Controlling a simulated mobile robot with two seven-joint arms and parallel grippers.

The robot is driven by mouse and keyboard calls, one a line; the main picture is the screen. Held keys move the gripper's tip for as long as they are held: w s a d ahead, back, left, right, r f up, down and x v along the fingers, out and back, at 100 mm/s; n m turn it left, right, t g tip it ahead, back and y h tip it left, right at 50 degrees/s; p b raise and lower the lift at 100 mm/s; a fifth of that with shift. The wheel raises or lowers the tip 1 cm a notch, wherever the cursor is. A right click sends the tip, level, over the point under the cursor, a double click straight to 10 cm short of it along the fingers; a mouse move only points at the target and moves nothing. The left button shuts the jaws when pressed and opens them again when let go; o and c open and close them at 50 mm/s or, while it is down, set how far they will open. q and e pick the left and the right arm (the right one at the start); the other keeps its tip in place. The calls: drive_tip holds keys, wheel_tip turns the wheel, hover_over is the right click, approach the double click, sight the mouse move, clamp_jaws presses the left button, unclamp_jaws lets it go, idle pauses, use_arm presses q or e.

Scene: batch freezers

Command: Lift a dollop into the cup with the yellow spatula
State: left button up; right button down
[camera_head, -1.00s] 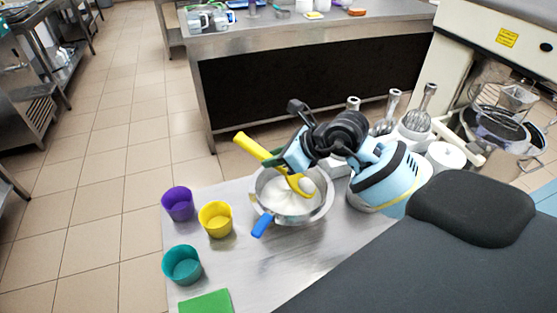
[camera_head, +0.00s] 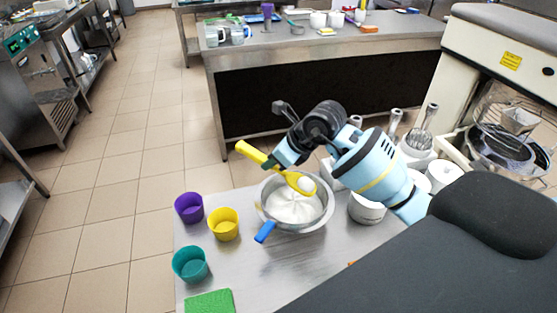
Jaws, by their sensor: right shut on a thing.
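The yellow spatula (camera_head: 252,153) is in my right gripper (camera_head: 275,163), which is shut on it above the far rim of the metal bowl (camera_head: 327,215). The spatula's head carries a white dollop (camera_head: 306,184) and hangs over the bowl, apart from the white mass (camera_head: 295,207) inside. Three cups stand left of the bowl on the metal table: a purple cup (camera_head: 189,208), a yellow cup (camera_head: 223,225) and a teal cup (camera_head: 190,264). The cups look empty. My left gripper is not in view.
A blue handle (camera_head: 265,232) sticks out from the bowl's near side. A green cloth (camera_head: 210,301) lies at the table's near left. White containers (camera_head: 366,208) and metal whisks (camera_head: 424,128) stand to the right. The table (camera_head: 300,265) is clear in front of the bowl.

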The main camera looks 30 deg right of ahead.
drive_tip(key=shift+w+a+r+g+h+p, duration=0.3)
drive_tip(key=shift+w+g+h+p, duration=0.1)
drive_tip(key=shift+w+g, duration=0.1)
drive_tip(key=shift+f, duration=0.1)
idle(0.5)
drive_tip(key=shift+s+a+n+g, duration=0.15)
drive_tip(key=shift+a+n+g, duration=0.15)
drive_tip(key=shift+n, duration=0.2)
drive_tip(key=s+a+n+g+y, duration=0.3)
drive_tip(key=s+a+n+g, duration=0.35)
drive_tip(key=n, duration=0.75)
drive_tip(key=s+d+r+n+g+h, duration=0.1)
drive_tip(key=s+n+g+h, duration=0.3)
drive_tip(key=s+n, duration=0.5)
drive_tip(key=d+n+h, duration=0.1)
drive_tip(key=n+h, duration=0.1)
drive_tip(key=n, duration=0.3)
drive_tip(key=shift+n, duration=0.4)
